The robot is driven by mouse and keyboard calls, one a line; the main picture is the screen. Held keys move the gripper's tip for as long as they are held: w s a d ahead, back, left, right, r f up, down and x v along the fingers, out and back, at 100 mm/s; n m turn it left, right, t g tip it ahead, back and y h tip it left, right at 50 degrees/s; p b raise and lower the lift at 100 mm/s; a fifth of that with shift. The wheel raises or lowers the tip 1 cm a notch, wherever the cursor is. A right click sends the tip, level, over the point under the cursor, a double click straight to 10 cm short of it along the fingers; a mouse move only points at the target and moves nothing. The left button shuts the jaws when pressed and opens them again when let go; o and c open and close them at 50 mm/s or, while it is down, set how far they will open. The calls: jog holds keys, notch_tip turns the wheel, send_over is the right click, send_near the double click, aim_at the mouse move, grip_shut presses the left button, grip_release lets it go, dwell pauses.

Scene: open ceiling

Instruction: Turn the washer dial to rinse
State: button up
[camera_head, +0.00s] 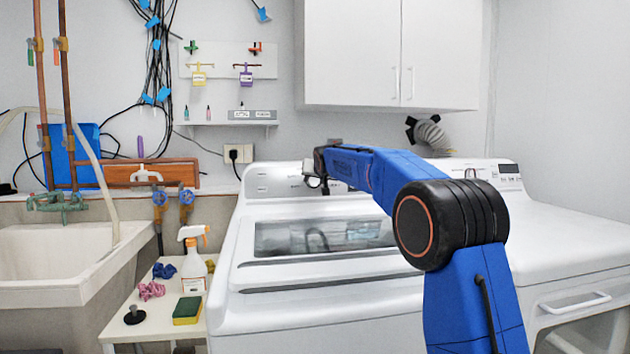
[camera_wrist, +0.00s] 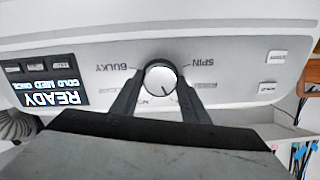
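The washer dial (camera_wrist: 160,78) is a round knob with a silver face and dark rim on the washer's grey control panel (camera_wrist: 230,72). A dark mark on its face points down and slightly right in the wrist view. The wrist picture is upside down; BULKY reads left of the dial and SPIN right. Lettering below is partly hidden, and I cannot read RINSE. My gripper (camera_wrist: 160,88) has one dark finger on each side of the dial; whether they touch it is unclear. In the head view, my arm hides the dial and much of the panel on the white washer (camera_head: 330,300).
A lit display (camera_wrist: 48,92) reads READY left of the dial in the wrist view, with buttons (camera_wrist: 272,72) to the right. In the head view, a dryer (camera_head: 560,240) stands right, a cabinet (camera_head: 380,55) hangs above, and a small table (camera_head: 150,325) with a spray bottle stands left.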

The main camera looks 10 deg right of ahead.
jog(key=shift+n, duration=0.3)
jog(key=n, duration=0.4)
jog(key=shift+a+n, duration=0.1)
jog(key=shift+n, duration=1.8)
jog(key=o, duration=1.1)
jog(key=shift+c, duration=0.2)
jog(key=v, duration=1.7)
jog(key=shift+s+a, duration=0.2)
